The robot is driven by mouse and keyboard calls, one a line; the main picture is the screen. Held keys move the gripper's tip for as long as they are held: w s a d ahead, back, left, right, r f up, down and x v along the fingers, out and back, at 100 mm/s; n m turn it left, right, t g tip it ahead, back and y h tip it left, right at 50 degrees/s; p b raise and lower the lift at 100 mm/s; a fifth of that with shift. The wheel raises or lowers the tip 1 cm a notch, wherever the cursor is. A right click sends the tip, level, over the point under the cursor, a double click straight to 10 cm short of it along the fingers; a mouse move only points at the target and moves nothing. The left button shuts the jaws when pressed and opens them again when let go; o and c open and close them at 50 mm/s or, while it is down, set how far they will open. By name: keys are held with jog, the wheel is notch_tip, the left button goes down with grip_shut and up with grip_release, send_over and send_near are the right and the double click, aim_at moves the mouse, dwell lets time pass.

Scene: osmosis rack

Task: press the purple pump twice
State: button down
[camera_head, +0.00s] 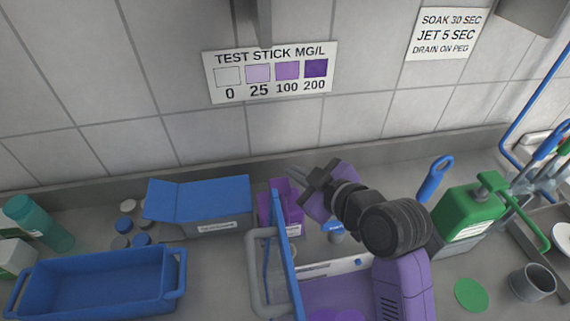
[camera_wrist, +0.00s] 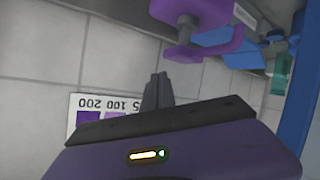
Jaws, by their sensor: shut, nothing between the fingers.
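The purple pump (camera_head: 285,208) stands at the back of the counter, partly hidden behind a blue upright bar. In the wrist view, which is upside down, the purple pump (camera_wrist: 184,52) shows its flat head and stem, with its body at the top edge. My gripper (camera_head: 292,172) reaches in from the right, with its fingers near the pump's top. In the wrist view my gripper (camera_wrist: 156,78) is shut and empty. Its fingertips appear beside the pump head, with a gap between them in the picture. I cannot tell the exact height difference.
A green jug (camera_head: 466,218) with a pump stands to the right. A blue open-lidded box (camera_head: 205,199) and a blue tray (camera_head: 95,283) lie to the left. The blue upright bar (camera_head: 284,245) and a grey handle (camera_head: 257,270) stand in front of the purple pump. A tiled wall rises behind.

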jog(key=s+d+f+m+t+h+b, duration=0.1)
jog(key=s+d+f+m+t+h, duration=0.15)
jog(key=s+d+f+m, duration=0.55)
jog(key=s+d+f+m+t+h+b, duration=0.1)
jog(key=s+d+f+m+h+b, duration=0.15)
jog(key=s+d+f, duration=0.6)
jog(key=s+d+r+m+h+b, duration=0.1)
jog(key=s+d+r, duration=0.1)
jog(key=s, duration=0.9)
jog(key=s+d+r+m+t+h+b, duration=0.1)
jog(key=s+d+r+h, duration=0.1)
jog(key=s, duration=1)
jog(key=shift+s+d+r, duration=0.3)
jog(key=shift+d+r, duration=0.1)
jog(key=shift+r, duration=0.45)
jog(key=shift+a, duration=0.1)
